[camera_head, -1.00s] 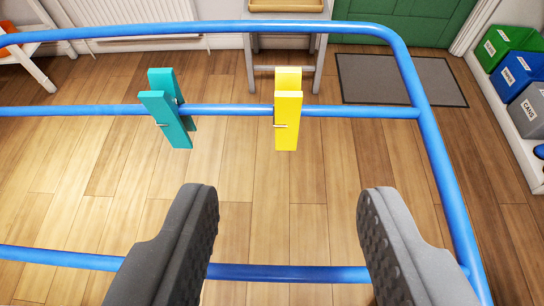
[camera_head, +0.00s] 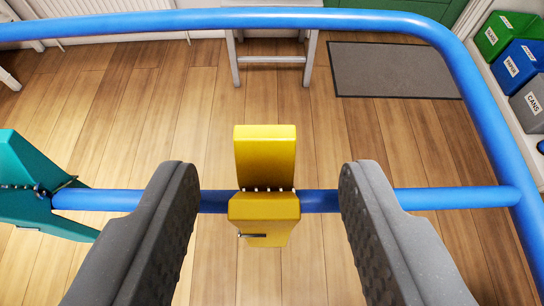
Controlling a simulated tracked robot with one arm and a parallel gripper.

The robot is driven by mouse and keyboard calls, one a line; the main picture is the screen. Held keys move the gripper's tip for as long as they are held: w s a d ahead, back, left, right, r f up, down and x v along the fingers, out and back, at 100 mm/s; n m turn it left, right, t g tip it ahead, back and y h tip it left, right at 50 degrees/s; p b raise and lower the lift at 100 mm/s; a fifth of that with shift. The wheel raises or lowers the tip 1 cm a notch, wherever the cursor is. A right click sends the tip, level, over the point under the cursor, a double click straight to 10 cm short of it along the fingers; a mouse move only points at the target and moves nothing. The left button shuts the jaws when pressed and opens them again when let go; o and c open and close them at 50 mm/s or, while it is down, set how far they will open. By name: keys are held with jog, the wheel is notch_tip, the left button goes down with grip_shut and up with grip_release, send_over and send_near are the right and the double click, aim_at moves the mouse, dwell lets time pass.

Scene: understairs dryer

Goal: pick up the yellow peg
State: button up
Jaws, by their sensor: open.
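The yellow peg (camera_head: 265,160) is clipped on a blue rail of the drying rack, near the middle of the view. My gripper (camera_head: 268,185) is open, with one dark finger on each side of the peg. There is a visible gap between each finger and the peg. A teal peg (camera_head: 30,185) is clipped on the same rail at the left edge, partly cut off by the frame.
The blue rack's outer rail (camera_head: 460,75) runs across the top and down the right side. Labelled bins (camera_head: 515,62) stand at the upper right. A grey mat (camera_head: 395,70) lies on the wooden floor beyond.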

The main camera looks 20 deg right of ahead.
jog(key=shift+w+d+f, duration=0.1)
jog(key=shift+w+f, duration=0.1)
jog(key=shift+w, duration=0.15)
grip_shut()
jog(key=shift+r, duration=0.1)
